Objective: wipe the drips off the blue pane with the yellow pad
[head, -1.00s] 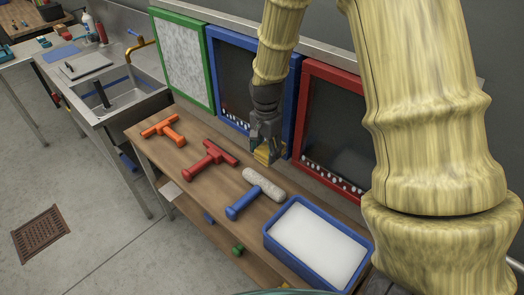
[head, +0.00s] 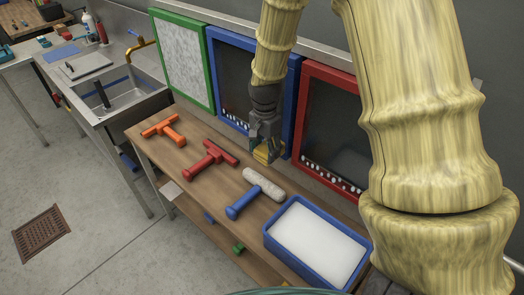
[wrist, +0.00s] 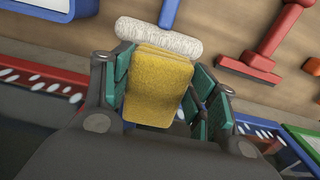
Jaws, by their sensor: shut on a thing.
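My gripper (head: 266,145) is shut on the yellow pad (head: 265,154). In the wrist view the yellow pad (wrist: 158,85) sits between the teal-lined fingers. The blue pane (head: 231,88) is dark glass in a blue frame, standing behind the bench between the green and red panes. White drips (head: 235,121) show along its lower left edge. My gripper and arm hang in front of its right part and hide some of it. The pad is low, near the frame's lower right corner; I cannot tell whether it touches anything.
On the wooden bench lie an orange squeegee (head: 163,129), a red squeegee (head: 207,158) and a blue-handled white roller (head: 254,193). A blue tub (head: 275,245) of white stuff stands at the front right. The red-framed pane (head: 334,120) and green-framed pane (head: 184,60) flank the blue one.

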